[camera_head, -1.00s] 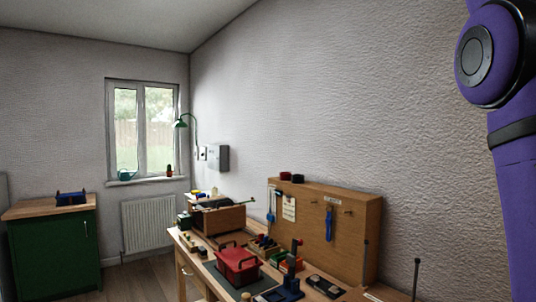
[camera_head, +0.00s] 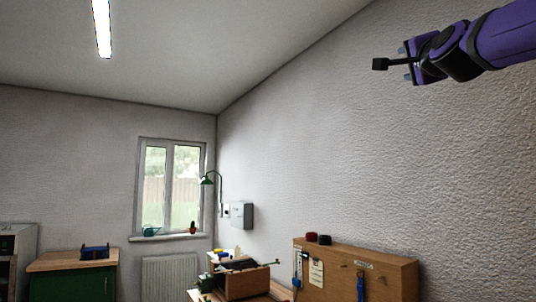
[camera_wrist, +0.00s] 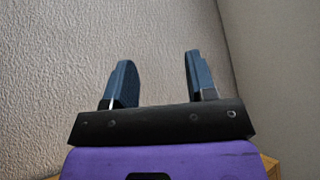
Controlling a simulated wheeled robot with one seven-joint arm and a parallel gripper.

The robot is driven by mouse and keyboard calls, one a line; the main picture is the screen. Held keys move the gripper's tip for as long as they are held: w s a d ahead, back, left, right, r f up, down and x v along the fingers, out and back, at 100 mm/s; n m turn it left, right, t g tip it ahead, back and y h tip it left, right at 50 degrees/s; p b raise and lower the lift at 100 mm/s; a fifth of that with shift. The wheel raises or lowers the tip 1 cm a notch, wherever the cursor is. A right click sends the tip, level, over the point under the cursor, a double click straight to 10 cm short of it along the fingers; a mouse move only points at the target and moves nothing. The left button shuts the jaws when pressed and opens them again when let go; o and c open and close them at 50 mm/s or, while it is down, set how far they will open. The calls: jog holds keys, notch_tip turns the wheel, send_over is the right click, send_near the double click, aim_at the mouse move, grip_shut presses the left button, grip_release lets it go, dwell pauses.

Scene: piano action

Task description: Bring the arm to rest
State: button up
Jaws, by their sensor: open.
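My gripper (camera_head: 405,64) is raised high at the upper right of the head view, in front of the bare wall and well above the workbench. My purple arm reaches in from the right edge. In the wrist view, my gripper (camera_wrist: 158,82) has its two blue-grey fingers apart with nothing between them.
A wooden pegboard (camera_head: 405,277) and a wooden box (camera_head: 247,282) stand on the bench at the lower edge. A green lamp (camera_head: 208,180) and a grey wall box (camera_head: 241,215) are by the window (camera_head: 170,187). A green cabinet (camera_head: 72,281) stands left. The air around my gripper is clear.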

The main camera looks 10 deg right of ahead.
jog(key=s+a+f+n+g+y, duration=0.1)
jog(key=a+f+n+g+y, duration=0.2)
jog(key=f, duration=0.6)
jog(key=s+a+f+n+g+y, duration=0.1)
jog(key=s+a+f+n+g, duration=0.2)
jog(key=f, duration=0.6)
jog(key=a+f+n+g+y, duration=0.2)
jog(key=f+n, duration=0.3)
jog(key=f, duration=0.4)
jog(key=s+a+f+n+g, duration=0.1)
jog(key=s+f+n+g, duration=0.2)
jog(key=s+f, duration=0.4)
jog(key=s+a+f+n+g, duration=0.1)
jog(key=s+f+n+g, duration=0.2)
jog(key=f, duration=1.3)
jog(key=s+g, duration=0.2)
jog(key=s, duration=0.3)
jog(key=shift+s+f+n+g+h, duration=0.15)
jog(key=shift+n+g+h, duration=0.15)
jog(key=shift+g, duration=0.1)
jog(key=shift+c, duration=0.4)
jog(key=shift+c, duration=0.4)
jog(key=shift+s, duration=0.1)
